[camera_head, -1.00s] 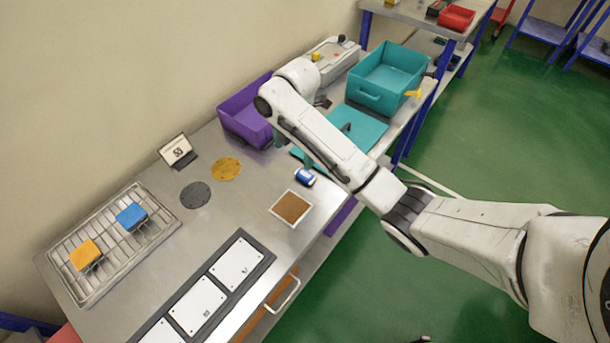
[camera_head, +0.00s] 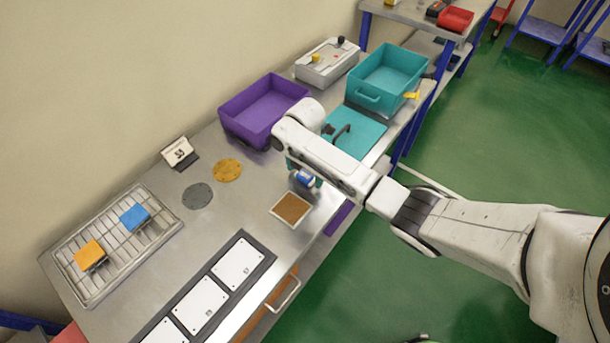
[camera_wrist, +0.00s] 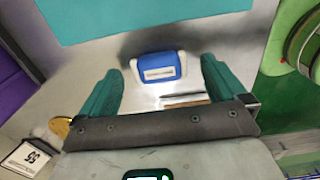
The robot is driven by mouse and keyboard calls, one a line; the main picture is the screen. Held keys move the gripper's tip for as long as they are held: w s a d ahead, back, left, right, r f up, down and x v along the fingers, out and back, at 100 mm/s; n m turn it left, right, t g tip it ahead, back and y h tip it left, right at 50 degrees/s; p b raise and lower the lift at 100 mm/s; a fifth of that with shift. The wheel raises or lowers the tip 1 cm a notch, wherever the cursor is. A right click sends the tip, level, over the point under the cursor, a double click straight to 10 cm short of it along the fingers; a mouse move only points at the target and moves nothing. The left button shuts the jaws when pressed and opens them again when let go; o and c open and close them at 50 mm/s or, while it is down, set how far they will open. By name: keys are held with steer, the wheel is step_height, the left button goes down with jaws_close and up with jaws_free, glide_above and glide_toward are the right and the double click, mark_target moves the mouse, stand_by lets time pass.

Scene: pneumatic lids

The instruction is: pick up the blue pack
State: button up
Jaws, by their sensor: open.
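The blue pack (camera_wrist: 161,66), with white ends and a white label, lies on the steel table. In the wrist view it sits ahead, between the tips of my gripper's two teal fingers (camera_wrist: 163,72), with a gap on each side. My gripper is open and empty. In the head view the pack (camera_head: 305,178) shows in part below my wrist, beside the brown square pad. My fingers are largely hidden by the wrist there. A blue block (camera_head: 133,217) lies on the wire rack at the left.
A purple bin (camera_head: 262,108) and a teal panel (camera_head: 362,132) lie beyond my wrist, with a teal bin (camera_head: 389,75) further back. The brown pad (camera_head: 292,208) is near the front edge. An orange block (camera_head: 90,255) lies on the rack (camera_head: 110,245).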

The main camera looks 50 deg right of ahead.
steer(key=shift+f, duration=0.5)
steer(key=c, duration=1.1)
